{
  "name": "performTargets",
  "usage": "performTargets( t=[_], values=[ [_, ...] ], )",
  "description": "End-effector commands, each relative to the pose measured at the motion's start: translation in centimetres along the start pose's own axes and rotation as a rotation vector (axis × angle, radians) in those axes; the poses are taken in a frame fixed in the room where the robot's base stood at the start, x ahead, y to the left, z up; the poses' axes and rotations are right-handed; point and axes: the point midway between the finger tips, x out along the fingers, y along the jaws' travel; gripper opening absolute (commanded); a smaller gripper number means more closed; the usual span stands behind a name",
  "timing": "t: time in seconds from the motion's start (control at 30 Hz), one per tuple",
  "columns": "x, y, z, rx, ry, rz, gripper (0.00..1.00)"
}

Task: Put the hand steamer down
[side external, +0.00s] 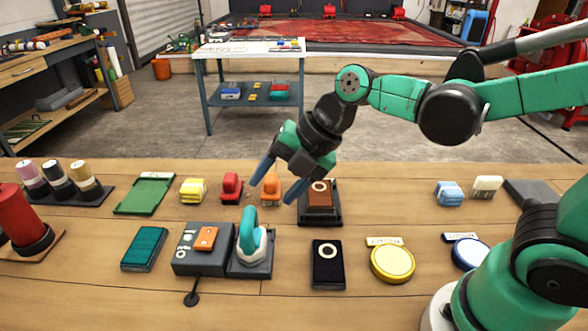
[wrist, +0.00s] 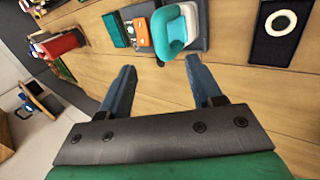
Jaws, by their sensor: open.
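The teal and white hand steamer (side external: 252,239) stands on the right, dark pad of a grey base unit (side external: 197,262) on the wooden bench. It also shows in the wrist view (wrist: 172,32), at the upper middle. My gripper (side external: 275,193) is open and empty, with its blue fingers spread above and behind the steamer. In the wrist view my gripper (wrist: 160,80) points toward the steamer, and bench wood shows between the fingers. An orange block (side external: 206,238) sits on the left part of the base unit.
A black pad with a white ring (side external: 328,264) and a yellow round tin (side external: 392,263) lie right of the base. A teal block (side external: 144,248) lies left of it. Red (side external: 231,187) and yellow (side external: 193,190) brushes stand behind. Bare bench (side external: 400,207) shows at centre right.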

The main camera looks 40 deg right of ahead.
Motion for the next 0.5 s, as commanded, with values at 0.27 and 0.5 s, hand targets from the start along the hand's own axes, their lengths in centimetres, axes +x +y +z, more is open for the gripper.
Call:
performTargets(
  t=[0.27,0.5],
  values=[
    [-2.8,0.0,0.0,0.000,0.000,0.001,0.58],
    [-3.4,-0.9,0.4,0.227,-0.043,-0.008,0.58]
  ],
)
